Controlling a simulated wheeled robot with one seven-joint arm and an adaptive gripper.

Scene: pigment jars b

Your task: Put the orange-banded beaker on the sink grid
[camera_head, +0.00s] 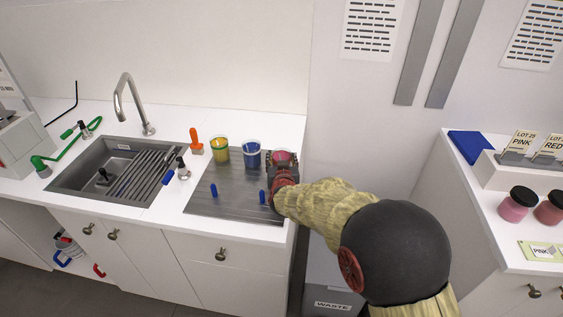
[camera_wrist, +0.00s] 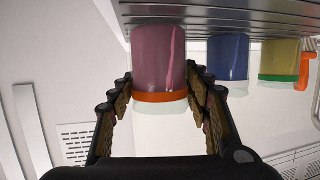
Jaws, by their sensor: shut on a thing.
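The orange-banded beaker (camera_wrist: 160,62) holds pink contents, and its orange band runs near the rim. In the wrist view it stands between the two fingers of my gripper (camera_wrist: 162,92), which is shut on it. In the head view the beaker's top (camera_head: 282,155) shows just beyond my gripper (camera_head: 283,172), at the right end of the metal board; the rest is hidden. I cannot tell whether its base touches the board. The sink grid (camera_head: 148,176) is a set of dark slats across the right part of the sink at left, with nothing standing on it.
A blue beaker (camera_head: 252,155) and a green-banded yellow beaker (camera_head: 220,152) stand left of my gripper on the metal board (camera_head: 225,192). Two blue pegs rise from its front. A tall faucet (camera_head: 124,98) rises behind the sink.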

